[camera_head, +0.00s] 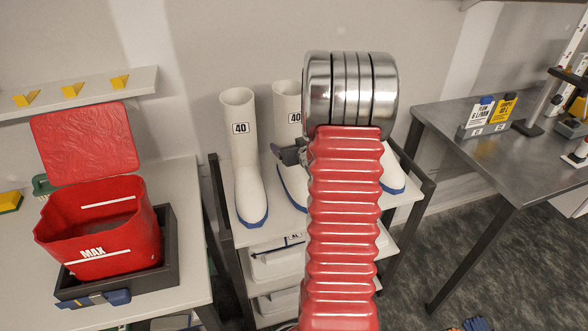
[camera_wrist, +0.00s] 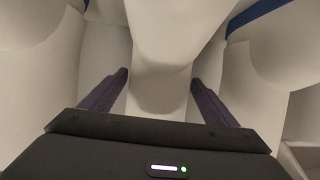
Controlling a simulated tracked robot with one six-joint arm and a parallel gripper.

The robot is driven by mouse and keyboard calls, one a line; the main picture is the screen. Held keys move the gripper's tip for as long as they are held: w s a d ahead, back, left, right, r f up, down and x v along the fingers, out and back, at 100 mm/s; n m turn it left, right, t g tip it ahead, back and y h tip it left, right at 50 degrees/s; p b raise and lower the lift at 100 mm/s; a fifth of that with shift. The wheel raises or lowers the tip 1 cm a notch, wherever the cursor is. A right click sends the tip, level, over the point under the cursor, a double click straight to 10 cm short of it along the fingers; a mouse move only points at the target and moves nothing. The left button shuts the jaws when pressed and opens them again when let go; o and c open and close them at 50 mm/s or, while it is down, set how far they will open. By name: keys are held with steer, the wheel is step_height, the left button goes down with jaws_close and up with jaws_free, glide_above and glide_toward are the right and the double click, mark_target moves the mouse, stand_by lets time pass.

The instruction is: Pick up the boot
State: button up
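Several white boots with blue soles stand upright on the top shelf of a cart. The left boot (camera_head: 243,150) and the middle boot (camera_head: 287,105) both carry a "40" label. A third boot (camera_head: 391,170) is mostly hidden behind my arm, with only its toe showing. My gripper (camera_head: 290,153) is at the middle boot, largely hidden by my arm. In the wrist view my gripper (camera_wrist: 160,80) has its dark fingers apart, one on each side of a white boot (camera_wrist: 165,60). Narrow gaps seem to show beside the boot; contact is hard to judge.
The cart's dark frame (camera_head: 225,215) surrounds the boots, with white bins (camera_head: 275,262) on lower shelves. A red tub (camera_head: 100,235) in a dark tray stands on the left table. A grey metal table (camera_head: 480,140) with labelled bottles (camera_head: 490,115) is at the right.

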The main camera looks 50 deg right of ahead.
mark_target(291, 118)
steer(key=c, duration=1.7)
steer(key=shift+c, duration=0.2)
steer(key=shift+r, duration=0.1)
steer(key=shift+r, duration=5)
